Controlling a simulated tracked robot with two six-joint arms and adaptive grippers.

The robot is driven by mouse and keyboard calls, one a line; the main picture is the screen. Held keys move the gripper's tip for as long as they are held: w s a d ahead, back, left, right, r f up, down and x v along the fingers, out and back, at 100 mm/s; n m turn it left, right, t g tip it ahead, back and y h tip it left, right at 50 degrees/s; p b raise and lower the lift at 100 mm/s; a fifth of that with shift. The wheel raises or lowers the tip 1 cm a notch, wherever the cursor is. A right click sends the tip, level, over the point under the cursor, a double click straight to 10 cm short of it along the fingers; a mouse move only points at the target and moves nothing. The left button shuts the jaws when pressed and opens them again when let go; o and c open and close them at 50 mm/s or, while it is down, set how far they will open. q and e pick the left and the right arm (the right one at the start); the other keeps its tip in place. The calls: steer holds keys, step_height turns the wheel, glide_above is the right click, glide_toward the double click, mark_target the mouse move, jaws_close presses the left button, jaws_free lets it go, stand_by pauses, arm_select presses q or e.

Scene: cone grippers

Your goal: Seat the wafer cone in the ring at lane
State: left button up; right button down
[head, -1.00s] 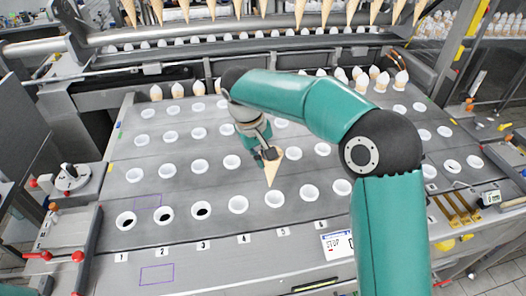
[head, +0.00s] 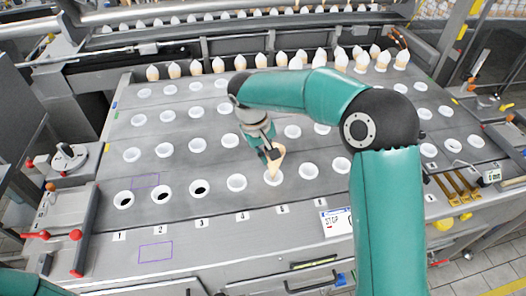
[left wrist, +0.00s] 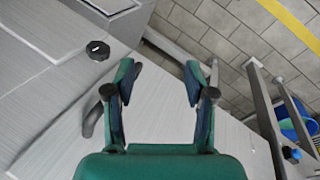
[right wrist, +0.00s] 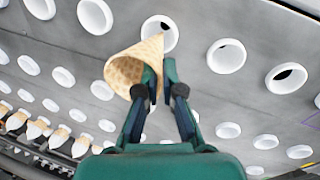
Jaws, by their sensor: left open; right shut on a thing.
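The tan wafer cone (head: 277,158) points tip down over the front-row white ring (head: 273,177) behind label 5. Its tip appears at or just inside the ring's opening; I cannot tell whether it touches. My right gripper (head: 271,154) is shut on the cone's side. In the right wrist view the cone (right wrist: 130,72) has its wide open mouth towards the camera, with a white ring (right wrist: 160,28) beyond the tip. My left gripper (left wrist: 160,85) is open and empty, seen only in the left wrist view, beside a grey surface and tiled floor.
Other front-row rings stand on both sides; those at labels 1 to 3 (head: 124,200) show dark holes. More rows of white rings lie behind on the grey plate (head: 90,222). Filled cones (head: 218,65) line the back.

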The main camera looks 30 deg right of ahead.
mark_target(266, 178)
steer(key=shift+a+b+x, duration=0.25)
steer(key=shift+b+x, duration=0.5)
steer(key=shift+x, duration=0.3)
steer(key=shift+a+b+x, duration=0.2)
steer(key=shift+b+x, duration=0.6)
steer(key=shift+x, duration=0.25)
steer(key=shift+a+b+x, duration=0.25)
steer(key=shift+b+x, duration=0.5)
steer(key=shift+x, duration=0.3)
steer(key=shift+f, duration=0.2)
steer(key=c, duration=1.2)
jaws_free()
steer(key=shift+c, duration=0.2)
steer(key=shift+r, duration=0.1)
steer(key=v, duration=1.1)
steer(key=shift+r, duration=0.35)
